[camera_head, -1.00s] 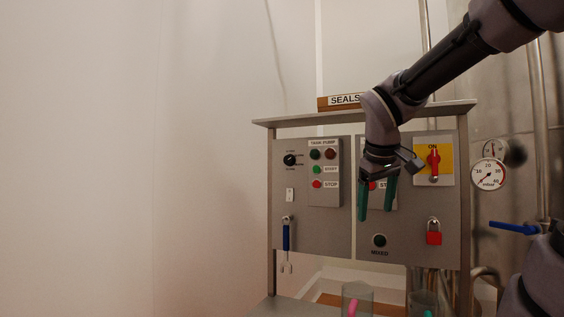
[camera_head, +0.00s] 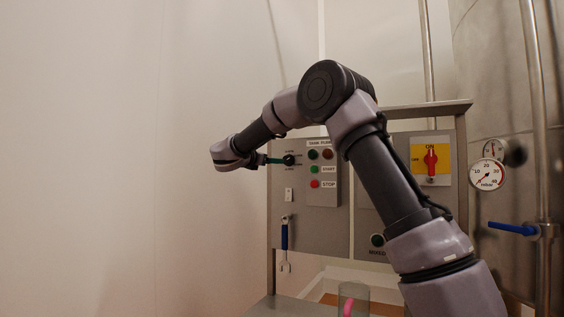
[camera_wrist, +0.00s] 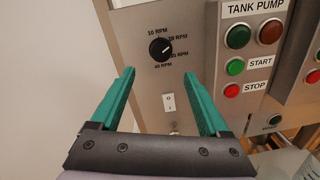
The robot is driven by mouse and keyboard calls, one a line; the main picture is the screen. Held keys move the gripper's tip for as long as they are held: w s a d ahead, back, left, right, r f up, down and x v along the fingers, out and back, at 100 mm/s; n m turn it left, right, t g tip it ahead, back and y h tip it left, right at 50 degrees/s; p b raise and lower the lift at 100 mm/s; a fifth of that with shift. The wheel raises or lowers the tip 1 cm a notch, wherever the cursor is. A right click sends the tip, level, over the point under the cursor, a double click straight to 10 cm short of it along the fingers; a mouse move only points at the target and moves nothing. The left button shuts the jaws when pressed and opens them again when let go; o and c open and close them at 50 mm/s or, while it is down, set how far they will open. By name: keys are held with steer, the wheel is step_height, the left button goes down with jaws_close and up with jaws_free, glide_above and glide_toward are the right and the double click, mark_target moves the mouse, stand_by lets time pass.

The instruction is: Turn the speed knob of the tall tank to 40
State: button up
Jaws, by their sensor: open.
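The black speed knob (camera_wrist: 160,49) is on the grey panel in the wrist view, ringed by 10, 20, 30 and 40 RPM labels. Its pale mark seems to point to the right, but I cannot tell the exact setting. My gripper (camera_wrist: 158,72) is open and empty, its two green fingers apart below and either side of the knob in the picture. In the head view, the knob (camera_head: 289,160) is just right of my gripper's green finger (camera_head: 275,161). I cannot tell whether they touch.
Right of the knob is the TANK PUMP box with lamps, a START button (camera_wrist: 236,67) and a STOP button (camera_wrist: 232,90). A white switch (camera_wrist: 169,102) sits below the knob. A blue-handled tool (camera_head: 285,236) hangs lower. The left wall is bare.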

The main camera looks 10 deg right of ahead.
mark_target(286, 160)
steer(key=x, duration=1)
steer(key=shift+w+d, duration=0.15)
steer(key=shift+c, duration=0.3)
jaws_close()
